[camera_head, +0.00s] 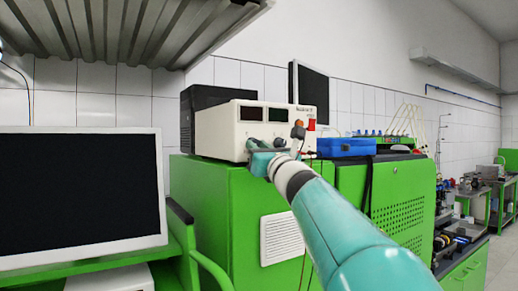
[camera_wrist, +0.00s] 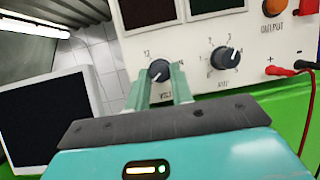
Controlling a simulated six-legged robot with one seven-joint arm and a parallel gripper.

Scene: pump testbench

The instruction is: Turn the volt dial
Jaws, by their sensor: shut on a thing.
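The volt dial (camera_wrist: 159,70) is a dark round knob with a white mark, on the white front panel of a power supply (camera_head: 225,131). In the wrist view it sits between the tips of my two pale green fingers. My gripper (camera_wrist: 160,75) is shut on it, and the fingers cover part of the dial's scale. In the head view my gripper (camera_head: 264,143) is at the lower front of the power supply and hides the dial.
The amp dial (camera_wrist: 225,57) is close on the right. An orange knob (camera_wrist: 274,7) and red and black plugs (camera_wrist: 305,66) with cables are further right. A blue case (camera_head: 345,147) stands beside the supply on green cabinets (camera_head: 225,200). A monitor (camera_head: 80,195) is at left.

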